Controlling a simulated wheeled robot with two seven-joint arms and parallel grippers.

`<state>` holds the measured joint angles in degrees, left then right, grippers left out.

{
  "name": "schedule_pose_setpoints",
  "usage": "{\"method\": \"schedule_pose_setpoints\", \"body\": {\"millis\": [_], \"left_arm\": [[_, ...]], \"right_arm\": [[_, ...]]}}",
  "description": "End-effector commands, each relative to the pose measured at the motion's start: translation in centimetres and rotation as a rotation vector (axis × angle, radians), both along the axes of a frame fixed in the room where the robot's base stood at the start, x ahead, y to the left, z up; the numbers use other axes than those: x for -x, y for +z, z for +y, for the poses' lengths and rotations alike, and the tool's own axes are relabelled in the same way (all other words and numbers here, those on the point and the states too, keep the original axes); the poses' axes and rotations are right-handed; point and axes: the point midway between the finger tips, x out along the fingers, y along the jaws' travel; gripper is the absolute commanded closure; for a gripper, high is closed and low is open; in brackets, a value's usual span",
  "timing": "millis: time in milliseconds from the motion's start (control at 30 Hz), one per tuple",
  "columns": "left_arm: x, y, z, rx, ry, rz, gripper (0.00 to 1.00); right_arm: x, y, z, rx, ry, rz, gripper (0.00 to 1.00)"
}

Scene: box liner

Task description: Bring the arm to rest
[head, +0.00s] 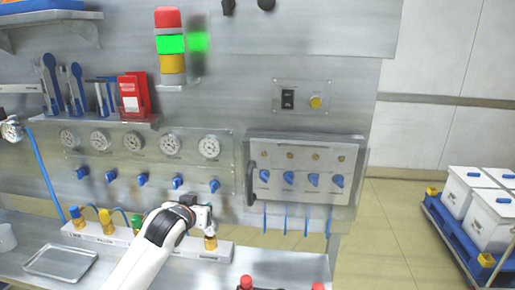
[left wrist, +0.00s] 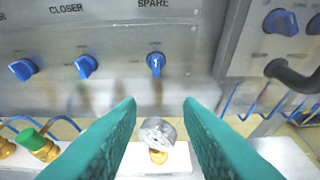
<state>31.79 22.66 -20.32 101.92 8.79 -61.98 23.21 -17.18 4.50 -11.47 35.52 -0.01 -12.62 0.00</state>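My left arm (head: 160,243) reaches up from the bottom of the head view, with its left gripper (head: 207,217) over the right part of a white rail (head: 125,237). In the left wrist view, the two teal fingers of the left gripper (left wrist: 160,103) are wide apart. A grey-topped fitting with a brass base (left wrist: 158,140) shows in the gap between them, with no finger visibly touching it. My right gripper is not in view.
Blue knobs (head: 178,182) and round gauges (head: 170,144) line the steel panel behind the gripper. A handled panel box (head: 300,170) stands to the right. A metal tray (head: 60,262) lies at left. Crates (head: 470,190) on a blue pallet stand far right; floor between is clear.

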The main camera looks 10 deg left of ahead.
Motion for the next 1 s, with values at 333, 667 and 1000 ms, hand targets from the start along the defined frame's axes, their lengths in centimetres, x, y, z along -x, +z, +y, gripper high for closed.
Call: {"method": "schedule_pose_setpoints", "body": {"millis": [333,667,1000], "left_arm": [[17.4,-15.4,-3.1,-0.045,-0.071,0.379,0.67],[31.6,-20.3,-2.7,-0.078,-0.089,0.649,0.67],[40.3,-20.9,-1.8,-0.095,-0.090,0.823,0.67]], "right_arm": [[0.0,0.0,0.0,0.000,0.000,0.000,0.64],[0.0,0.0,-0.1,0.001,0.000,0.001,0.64],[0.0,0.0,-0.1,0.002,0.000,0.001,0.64]]}}
